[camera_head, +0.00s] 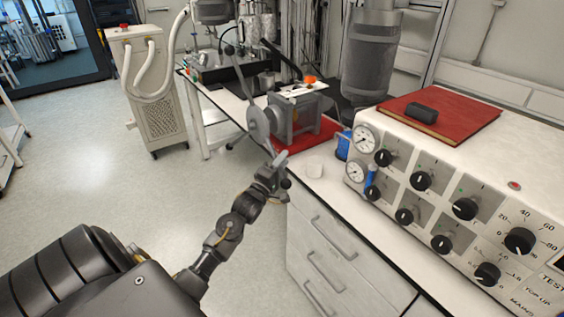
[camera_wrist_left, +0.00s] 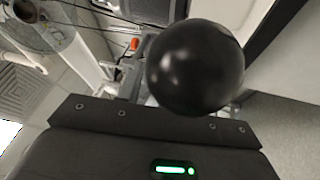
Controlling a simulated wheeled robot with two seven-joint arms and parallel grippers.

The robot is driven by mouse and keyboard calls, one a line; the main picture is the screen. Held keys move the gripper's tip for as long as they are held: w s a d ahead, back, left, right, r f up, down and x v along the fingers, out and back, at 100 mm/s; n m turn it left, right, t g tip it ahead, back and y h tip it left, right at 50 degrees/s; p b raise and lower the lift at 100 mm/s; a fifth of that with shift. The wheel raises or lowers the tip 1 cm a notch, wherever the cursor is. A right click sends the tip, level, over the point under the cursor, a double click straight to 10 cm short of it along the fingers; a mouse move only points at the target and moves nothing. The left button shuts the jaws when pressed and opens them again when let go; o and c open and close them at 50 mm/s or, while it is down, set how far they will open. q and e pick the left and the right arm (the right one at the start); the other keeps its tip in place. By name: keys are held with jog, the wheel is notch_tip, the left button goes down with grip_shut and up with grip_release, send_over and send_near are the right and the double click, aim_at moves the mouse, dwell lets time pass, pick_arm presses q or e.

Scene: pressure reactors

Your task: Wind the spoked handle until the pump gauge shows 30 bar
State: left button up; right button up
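The spoked handle (camera_head: 258,126) has a grey hub with long spokes and is mounted on the left side of a grey pump body (camera_head: 298,112) at the bench end. My left gripper (camera_head: 279,163) is at the end of the spoke that points down and right. In the left wrist view a glossy black ball knob (camera_wrist_left: 195,67) sits right in front of the gripper, hiding what is behind it. The fingers cannot be made out, so I cannot tell whether they grip it. I cannot make out a pump gauge reading. My right gripper is out of view.
A white control box (camera_head: 470,150) with black knobs and two round gauges (camera_head: 365,139) stands right of the pump; their needles are too small to read. A red book (camera_head: 445,116) lies on it. Drawers (camera_head: 320,245) are below the bench.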

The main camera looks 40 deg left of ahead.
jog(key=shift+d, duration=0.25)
pick_arm(q)
grip_shut()
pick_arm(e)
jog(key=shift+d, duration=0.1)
pick_arm(q)
jog(key=shift+f, duration=0.1)
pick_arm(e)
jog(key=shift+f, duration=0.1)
